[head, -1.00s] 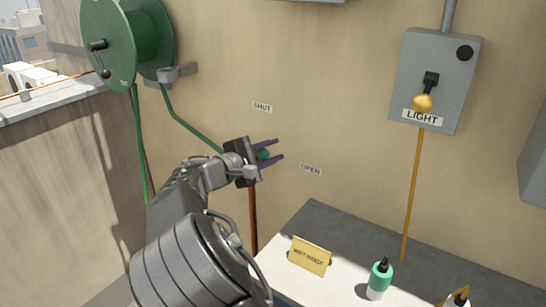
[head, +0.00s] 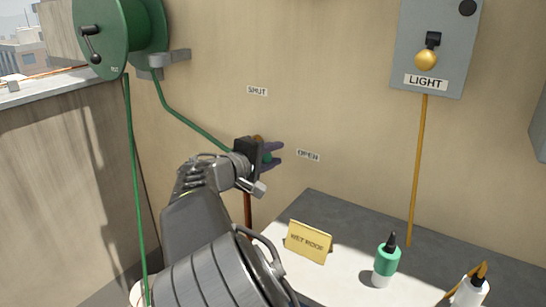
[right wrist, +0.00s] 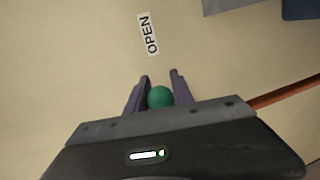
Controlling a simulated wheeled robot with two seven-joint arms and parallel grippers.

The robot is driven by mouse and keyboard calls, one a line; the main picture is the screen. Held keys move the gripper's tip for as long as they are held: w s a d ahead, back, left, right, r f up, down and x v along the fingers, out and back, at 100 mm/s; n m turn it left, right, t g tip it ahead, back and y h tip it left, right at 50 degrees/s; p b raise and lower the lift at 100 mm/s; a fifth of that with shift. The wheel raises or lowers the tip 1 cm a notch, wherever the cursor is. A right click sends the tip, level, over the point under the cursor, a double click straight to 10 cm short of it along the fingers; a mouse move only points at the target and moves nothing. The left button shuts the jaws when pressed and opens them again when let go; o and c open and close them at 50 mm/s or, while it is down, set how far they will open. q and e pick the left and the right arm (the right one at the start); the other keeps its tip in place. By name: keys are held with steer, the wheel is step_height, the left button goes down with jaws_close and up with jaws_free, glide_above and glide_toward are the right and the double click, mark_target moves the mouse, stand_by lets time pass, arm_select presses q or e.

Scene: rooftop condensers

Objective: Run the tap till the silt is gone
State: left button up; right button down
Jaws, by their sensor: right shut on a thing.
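The tap's green round knob (head: 267,158) shows between the two purple fingers of my right gripper (head: 276,153). The right wrist view also shows the green knob (right wrist: 160,97) between the fingers (right wrist: 160,88), which are shut on it. The wall label SHUT (head: 257,91) is above the knob, and the label OPEN (head: 307,155) is to its right, at about its height. The OPEN label (right wrist: 148,34) is ahead of the fingertips in the right wrist view. A copper pipe (head: 248,212) runs down below the gripper. The tap body and outlet are hidden, and no water or silt shows. My left gripper is out of view.
A green hose reel (head: 100,35) hangs at upper left, with its hose (head: 190,122) leading toward the tap. A grey LIGHT box (head: 435,50) is on the right. Below are a yellow sign (head: 308,241), a green-topped bottle (head: 386,262) and a white bottle (head: 468,293).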

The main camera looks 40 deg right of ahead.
steer(key=c, duration=1.1)
jaws_free()
steer(key=shift+a, duration=0.1)
steer(key=v, duration=0.7)
steer(key=shift+a, duration=0.3)
steer(key=shift+s, duration=0.15)
steer(key=shift+c, duration=0.3)
